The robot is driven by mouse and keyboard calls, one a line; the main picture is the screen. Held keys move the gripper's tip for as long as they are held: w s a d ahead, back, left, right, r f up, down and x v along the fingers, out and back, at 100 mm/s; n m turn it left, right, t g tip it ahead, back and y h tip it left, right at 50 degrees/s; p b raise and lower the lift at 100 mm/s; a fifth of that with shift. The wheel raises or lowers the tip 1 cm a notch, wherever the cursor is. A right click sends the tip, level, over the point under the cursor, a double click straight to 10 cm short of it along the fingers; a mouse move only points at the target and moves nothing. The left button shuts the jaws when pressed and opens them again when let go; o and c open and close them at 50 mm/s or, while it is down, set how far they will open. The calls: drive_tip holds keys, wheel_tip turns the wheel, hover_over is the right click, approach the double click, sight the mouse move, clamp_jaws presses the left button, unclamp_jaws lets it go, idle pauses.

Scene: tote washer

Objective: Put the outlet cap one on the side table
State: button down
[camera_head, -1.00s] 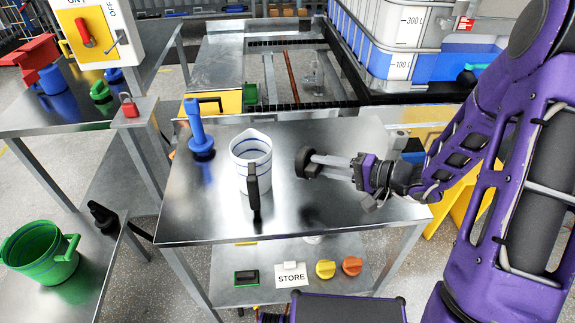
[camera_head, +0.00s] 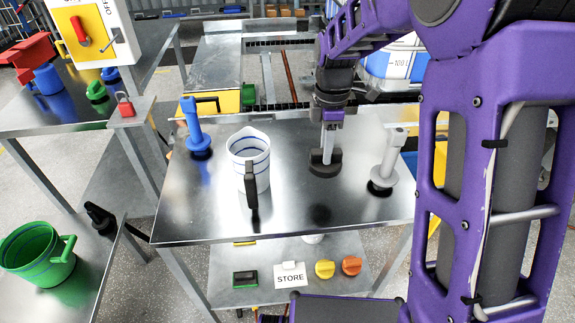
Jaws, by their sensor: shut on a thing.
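My gripper (camera_head: 328,142) points down and is shut on a dark round cap (camera_head: 324,167), which I take as outlet cap one; no label shows on it. The cap is held over a metal table (camera_head: 290,213), right of the white jug. A dark reflection lies on the tabletop below the cap, apart from it, so the cap looks raised above the surface. I take this table as the side table. The gripper's fingers partly hide the top of the cap.
On the table stand a blue handled tool (camera_head: 197,135) at left, a white jug (camera_head: 252,160) with a black handle, and a grey handled tool (camera_head: 388,165) at right. The front right tabletop is clear. A lower shelf holds a STORE sign (camera_head: 290,277) and coloured knobs.

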drive_tip(key=shift+w+r+n, duration=0.3)
drive_tip(key=shift+w+r, duration=0.25)
drive_tip(key=shift+w, duration=0.05)
drive_tip(key=shift+w+f, duration=0.15)
drive_tip(key=shift+f, duration=0.1)
wheel_tip(320, 180, down, 9)
drive_tip(key=shift+f+b, duration=0.1)
drive_tip(key=shift+b, duration=0.35)
drive_tip(key=c, duration=0.6)
unclamp_jaws()
wheel_tip(320, 180, up, 12)
drive_tip(key=shift+r+p, duration=0.15)
drive_tip(key=shift+p, duration=0.4)
